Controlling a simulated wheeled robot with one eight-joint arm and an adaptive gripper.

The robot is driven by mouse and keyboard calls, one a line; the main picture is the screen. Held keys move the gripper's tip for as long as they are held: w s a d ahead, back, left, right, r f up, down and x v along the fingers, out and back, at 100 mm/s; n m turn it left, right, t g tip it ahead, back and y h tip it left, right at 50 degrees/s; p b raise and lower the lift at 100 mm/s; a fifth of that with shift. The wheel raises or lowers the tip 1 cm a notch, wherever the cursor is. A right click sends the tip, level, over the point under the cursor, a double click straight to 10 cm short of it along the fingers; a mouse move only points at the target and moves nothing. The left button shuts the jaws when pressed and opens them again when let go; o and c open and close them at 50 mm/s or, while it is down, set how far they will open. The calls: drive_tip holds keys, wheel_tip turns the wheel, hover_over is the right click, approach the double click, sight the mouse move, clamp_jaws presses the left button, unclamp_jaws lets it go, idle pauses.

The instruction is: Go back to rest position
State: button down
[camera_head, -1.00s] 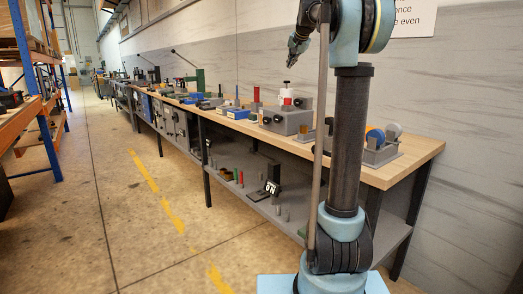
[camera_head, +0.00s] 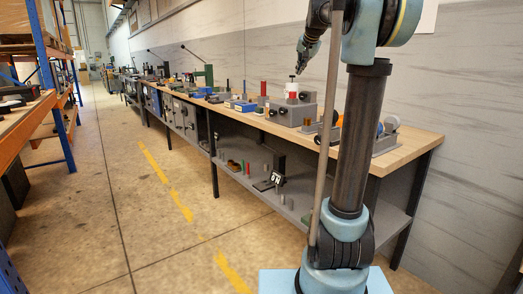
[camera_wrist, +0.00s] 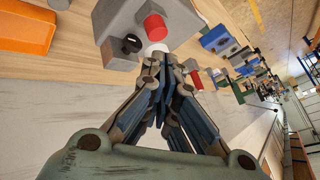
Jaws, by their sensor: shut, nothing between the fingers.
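My gripper (camera_head: 300,66) hangs in the air over the workbench, beside my column in the head view. It also shows in the wrist view (camera_wrist: 158,60), with its fingertips together and nothing between them. Behind the fingertips in the wrist view is a grey box (camera_wrist: 115,20) with a red cylinder (camera_wrist: 155,27) and a black knob. How far the fingertips are from the box is hard to tell.
A long wooden workbench (camera_head: 408,146) runs along the right wall, crowded with fixtures. Its lower shelf (camera_head: 245,172) holds small parts. A blue and orange rack (camera_head: 50,85) stands at left. The floor (camera_head: 110,215) between is clear. An orange tray (camera_wrist: 22,27) shows in the wrist view.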

drive_tip(key=s+f+n+g+h, duration=0.1)
drive_tip(key=s+f+n+g, duration=0.2)
drive_tip(key=s+f, duration=1.8)
drive_tip(key=s+d+f+n+g, duration=0.1)
drive_tip(key=s+f+n+g, duration=0.1)
drive_tip(key=s+f, duration=2)
drive_tip(key=s, duration=0.5)
drive_tip(key=shift+s+d+n+g+h, duration=0.3)
drive_tip(key=shift+n+g+h, duration=0.1)
drive_tip(key=shift+w+f, duration=0.25)
drive_tip(key=shift+w, duration=0.25)
